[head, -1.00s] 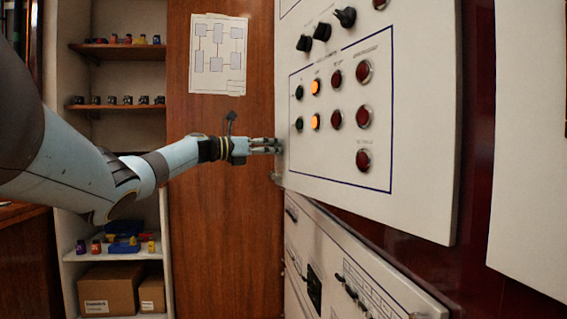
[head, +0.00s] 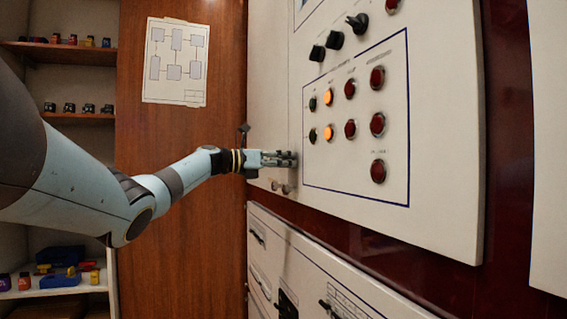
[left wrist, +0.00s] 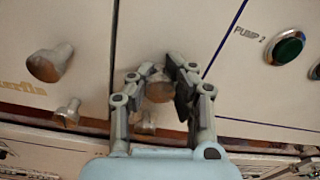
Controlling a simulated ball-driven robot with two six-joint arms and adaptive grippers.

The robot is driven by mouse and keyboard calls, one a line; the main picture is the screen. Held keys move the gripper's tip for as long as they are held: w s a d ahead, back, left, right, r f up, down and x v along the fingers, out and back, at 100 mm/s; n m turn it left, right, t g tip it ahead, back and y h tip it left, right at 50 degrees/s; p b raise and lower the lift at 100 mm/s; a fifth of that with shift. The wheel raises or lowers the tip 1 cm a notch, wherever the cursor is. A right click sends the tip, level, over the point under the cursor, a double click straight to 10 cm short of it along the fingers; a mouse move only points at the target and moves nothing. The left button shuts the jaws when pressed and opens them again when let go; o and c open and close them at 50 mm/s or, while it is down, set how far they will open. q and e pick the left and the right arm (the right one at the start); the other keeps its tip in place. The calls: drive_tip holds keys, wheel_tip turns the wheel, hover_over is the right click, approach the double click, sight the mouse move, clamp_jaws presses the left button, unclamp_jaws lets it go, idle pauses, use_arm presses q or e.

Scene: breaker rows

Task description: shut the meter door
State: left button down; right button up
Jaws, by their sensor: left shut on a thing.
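My left gripper (head: 290,159) has its fingertips at the seam left of the pale panel with buttons and lamps (head: 440,170). In the left wrist view the left gripper (left wrist: 160,88) is shut on a small round metal knob (left wrist: 159,86). This knob stands just right of a dark seam, on the side with the PUMP 2 button (left wrist: 285,47). No label in view names the meter door, and I cannot tell how far any door stands open. My right gripper is in neither view.
Two more knobs (left wrist: 50,63) (left wrist: 67,112) stand left of the seam. A lower panel (head: 345,285) with handles lies beneath. A wooden wall (head: 180,240) with a pinned diagram (head: 175,60) is behind my arm. Shelves (head: 70,120) stand at the left.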

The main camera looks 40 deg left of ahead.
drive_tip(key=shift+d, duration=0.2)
use_arm(q)
drive_tip(key=c, duration=1.2)
unclamp_jaws()
drive_tip(key=shift+w, duration=0.1)
drive_tip(key=shift+o, duration=0.7)
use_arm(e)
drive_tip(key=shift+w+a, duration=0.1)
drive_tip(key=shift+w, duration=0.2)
use_arm(q)
drive_tip(key=v, duration=1.2)
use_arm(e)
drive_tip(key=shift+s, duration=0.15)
use_arm(q)
drive_tip(key=shift+a, duration=0.1)
